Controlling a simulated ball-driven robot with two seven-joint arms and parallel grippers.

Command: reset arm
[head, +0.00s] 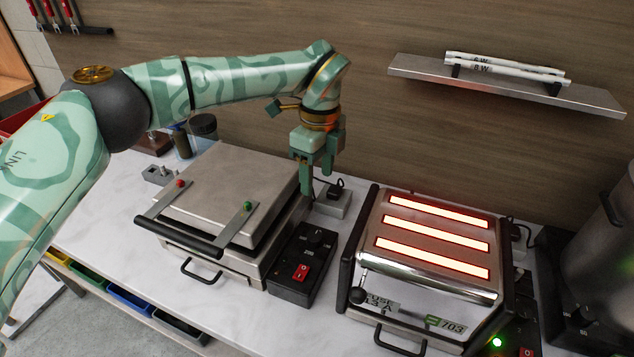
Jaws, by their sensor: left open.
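My left arm reaches in from the left, across the back of the counter. My left gripper (318,176) points down above the right rear corner of a closed steel press grill (225,190). It is open, and I see nothing between its fingers. The grill has a black front handle, a red knob and a green knob on its lid arms, and a control box (303,262) with a red switch on its right. My right gripper is not in view.
A toaster (420,275) with glowing slots and a lit green lamp stands right of the grill. A socket block (333,203) sits behind the control box. A wall shelf (500,84) holds white tubes. A large metal vessel (606,245) stands far right. White counter shows at left front.

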